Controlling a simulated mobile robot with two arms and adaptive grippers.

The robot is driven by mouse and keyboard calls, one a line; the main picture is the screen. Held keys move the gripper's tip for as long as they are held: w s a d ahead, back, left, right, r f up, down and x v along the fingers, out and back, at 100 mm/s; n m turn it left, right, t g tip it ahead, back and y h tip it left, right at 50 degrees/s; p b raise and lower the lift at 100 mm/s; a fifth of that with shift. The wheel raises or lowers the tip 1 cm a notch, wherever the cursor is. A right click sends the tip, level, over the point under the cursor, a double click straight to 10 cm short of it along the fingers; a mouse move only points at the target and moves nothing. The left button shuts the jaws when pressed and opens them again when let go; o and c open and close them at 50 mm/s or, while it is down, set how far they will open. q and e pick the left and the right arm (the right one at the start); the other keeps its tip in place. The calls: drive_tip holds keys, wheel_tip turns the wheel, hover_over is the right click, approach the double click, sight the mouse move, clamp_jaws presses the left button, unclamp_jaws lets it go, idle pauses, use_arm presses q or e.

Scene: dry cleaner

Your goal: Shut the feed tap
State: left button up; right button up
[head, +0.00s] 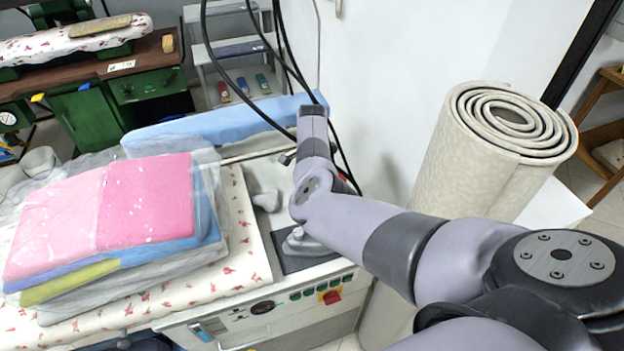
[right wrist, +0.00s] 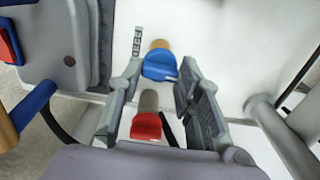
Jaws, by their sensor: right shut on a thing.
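The feed tap has a blue handle (right wrist: 160,66) on a brass-coloured stem and sits on a pale panel in the right wrist view. A small label (right wrist: 137,42) reading FEED is beside it. My right gripper (right wrist: 159,70) has a finger on either side of the blue handle and is shut on it. A second tap with a red handle (right wrist: 146,126) lies lower, between the finger bases. In the head view my right arm reaches in from the right, and the taps are hidden behind it. My left gripper is not in view.
A bagged stack of folded pink linens (head: 120,215) lies on the floral ironing board (head: 245,235) at left. A rolled cream fabric (head: 480,150) stands at right. Black hoses (head: 275,50) hang near my wrist. A red switch (head: 332,297) is on the front panel.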

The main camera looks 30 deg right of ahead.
idle(0.6)
drive_tip(key=o, duration=1.2)
drive_tip(key=shift+c, duration=0.2)
wheel_tip(320, 180, up, 12)
